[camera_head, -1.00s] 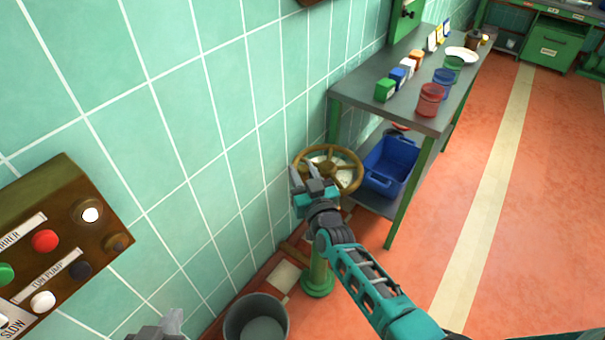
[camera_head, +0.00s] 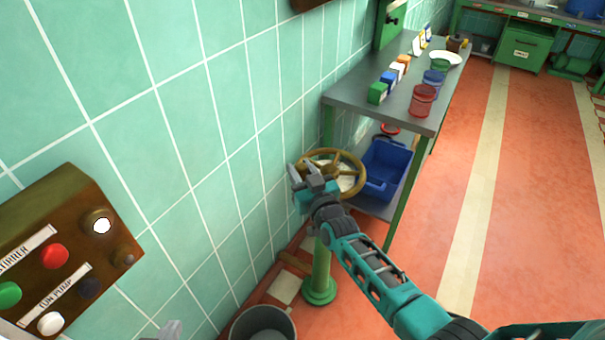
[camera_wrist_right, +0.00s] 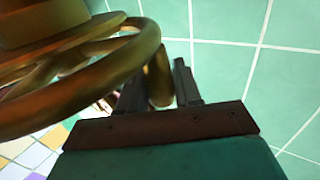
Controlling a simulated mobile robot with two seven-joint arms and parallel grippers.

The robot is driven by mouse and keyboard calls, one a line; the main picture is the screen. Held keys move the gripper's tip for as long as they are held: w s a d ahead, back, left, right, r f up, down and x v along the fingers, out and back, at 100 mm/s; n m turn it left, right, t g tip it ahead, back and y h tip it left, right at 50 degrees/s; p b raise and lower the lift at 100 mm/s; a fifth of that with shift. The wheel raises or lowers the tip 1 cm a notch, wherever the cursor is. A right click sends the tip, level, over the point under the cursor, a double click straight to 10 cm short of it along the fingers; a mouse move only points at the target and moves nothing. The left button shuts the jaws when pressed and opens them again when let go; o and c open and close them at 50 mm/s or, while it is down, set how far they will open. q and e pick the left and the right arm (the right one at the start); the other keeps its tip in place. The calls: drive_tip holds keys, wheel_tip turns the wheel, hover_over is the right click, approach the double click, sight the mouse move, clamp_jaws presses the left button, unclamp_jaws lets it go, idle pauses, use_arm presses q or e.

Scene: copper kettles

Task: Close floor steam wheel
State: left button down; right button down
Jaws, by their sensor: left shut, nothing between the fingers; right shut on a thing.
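The floor steam wheel (camera_head: 345,157) is a brass-coloured handwheel with spokes on a green floor post (camera_head: 320,270) beside the tiled wall. My right gripper (camera_head: 304,172) is at the wheel's near left rim. My left gripper (camera_head: 172,328) shows only as a pale grey tip at the bottom edge, shut and empty, away from the wheel. The rest of it is out of frame.
A brown button box (camera_head: 70,250) is on the wall at left. A grey bucket (camera_head: 263,325) stands near the post. A metal table (camera_head: 400,110) with cans and small boxes is behind the wheel, a blue bin (camera_head: 387,170) beneath. The orange floor at right is clear.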

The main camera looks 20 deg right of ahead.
drive_tip(key=shift+w+a, duration=0.15)
drive_tip(key=shift+a, duration=0.2)
drive_tip(key=shift+w, duration=0.25)
drive_tip(key=shift+w+a, duration=0.1)
drive_tip(key=c, duration=0.9)
unclamp_jaws()
drive_tip(key=shift+w, duration=0.1)
